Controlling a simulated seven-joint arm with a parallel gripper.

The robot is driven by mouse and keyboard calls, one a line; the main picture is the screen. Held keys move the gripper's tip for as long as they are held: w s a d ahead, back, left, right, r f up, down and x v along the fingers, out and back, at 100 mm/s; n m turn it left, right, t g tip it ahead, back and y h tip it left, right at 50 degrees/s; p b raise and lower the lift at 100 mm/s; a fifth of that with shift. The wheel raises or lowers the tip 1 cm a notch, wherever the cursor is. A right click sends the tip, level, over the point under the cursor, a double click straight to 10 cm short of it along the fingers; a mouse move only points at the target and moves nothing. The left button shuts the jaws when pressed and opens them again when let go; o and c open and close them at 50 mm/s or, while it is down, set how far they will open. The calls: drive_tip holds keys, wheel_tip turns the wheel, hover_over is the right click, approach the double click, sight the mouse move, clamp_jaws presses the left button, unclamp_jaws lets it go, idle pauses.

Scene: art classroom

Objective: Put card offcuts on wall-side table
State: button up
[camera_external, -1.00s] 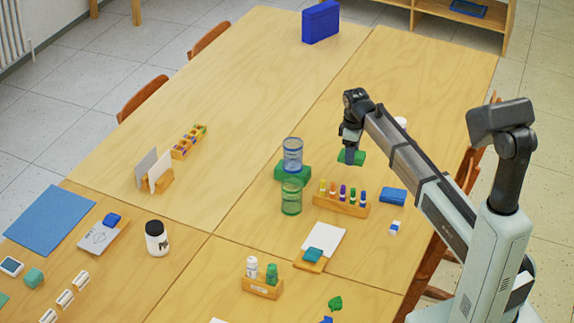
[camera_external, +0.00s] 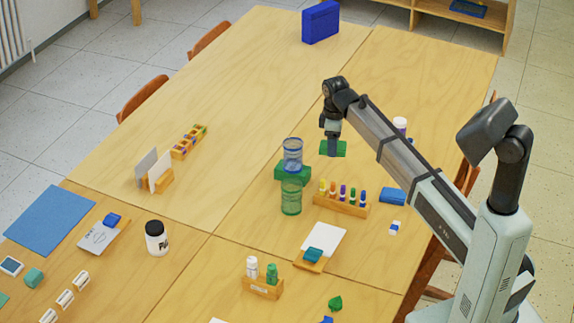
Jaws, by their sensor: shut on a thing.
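My gripper (camera_external: 332,138) points down over the right-hand tabletop and is shut on a flat green piece (camera_external: 341,149). I cannot tell whether this piece is card or a block, or whether it touches the table. A small green scrap (camera_external: 335,303) lies near the bottom of the picture, with a blue scrap (camera_external: 326,320) cut off by the frame edge below it. The left tabletop (camera_external: 225,80), on the side of the radiator wall, is joined to the right-hand one along a seam. My gripper is to the right of that seam.
Two stacked clear jars (camera_external: 292,154) with a green block (camera_external: 281,171) stand left of and below my gripper. A wooden marker rack (camera_external: 342,206), a blue block (camera_external: 392,196) and a white bottle (camera_external: 400,124) are nearby. The far left tabletop is mostly clear up to a blue case (camera_external: 320,22).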

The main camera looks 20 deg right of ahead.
drive_tip(key=s+a+n, duration=0.4)
drive_tip(key=a, duration=1.1)
drive_tip(key=n, duration=1.1)
hover_over(213, 287)
wheel_tip(213, 287, down, 5)
drive_tip(key=shift+f, duration=0.1)
drive_tip(key=shift+f, duration=4.95)
drive_tip(key=shift+f, duration=0.15)
drive_tip(key=o, duration=1)
